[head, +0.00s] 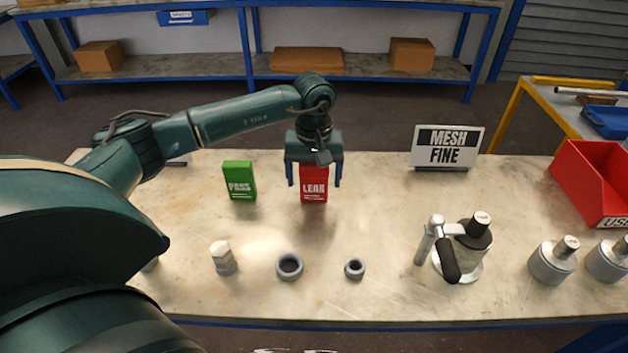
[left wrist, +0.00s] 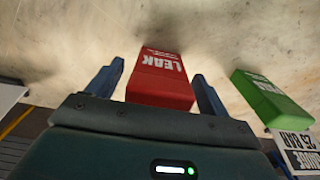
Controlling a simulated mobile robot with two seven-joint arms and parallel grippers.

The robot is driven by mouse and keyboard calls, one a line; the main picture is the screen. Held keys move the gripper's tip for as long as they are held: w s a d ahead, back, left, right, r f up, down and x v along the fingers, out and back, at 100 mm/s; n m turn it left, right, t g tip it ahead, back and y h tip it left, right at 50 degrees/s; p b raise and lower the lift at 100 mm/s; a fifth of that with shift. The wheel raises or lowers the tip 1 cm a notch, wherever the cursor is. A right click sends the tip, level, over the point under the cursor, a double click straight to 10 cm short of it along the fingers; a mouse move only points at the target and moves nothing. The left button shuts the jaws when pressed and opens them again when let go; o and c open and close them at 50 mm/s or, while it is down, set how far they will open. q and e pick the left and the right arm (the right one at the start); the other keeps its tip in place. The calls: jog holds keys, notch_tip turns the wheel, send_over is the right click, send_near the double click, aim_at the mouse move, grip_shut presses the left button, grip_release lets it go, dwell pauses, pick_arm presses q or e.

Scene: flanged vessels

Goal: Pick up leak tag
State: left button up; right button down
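The red leak tag (head: 314,188) stands on the table in the head view, its white LEAK lettering facing me. My left gripper (head: 314,182) is over it from above, with one blue finger on each side. In the left wrist view the leak tag (left wrist: 161,80) lies between the two fingers of my left gripper (left wrist: 160,88), with a gap on both sides. The left gripper is open and not closed on the tag. A green PASS tag (head: 239,181) stands to the left of it in the head view and also shows in the left wrist view (left wrist: 270,97). My right gripper is not in view.
A MESH FINE sign (head: 446,147) stands at the back right. A vessel with a black handle (head: 462,247), small grey rings (head: 289,266) and a hex-topped part (head: 222,257) stand nearer the front. A red bin (head: 592,182) is at the far right. The table centre is clear.

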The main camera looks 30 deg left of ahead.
pick_arm(q)
jog(key=c, duration=1)
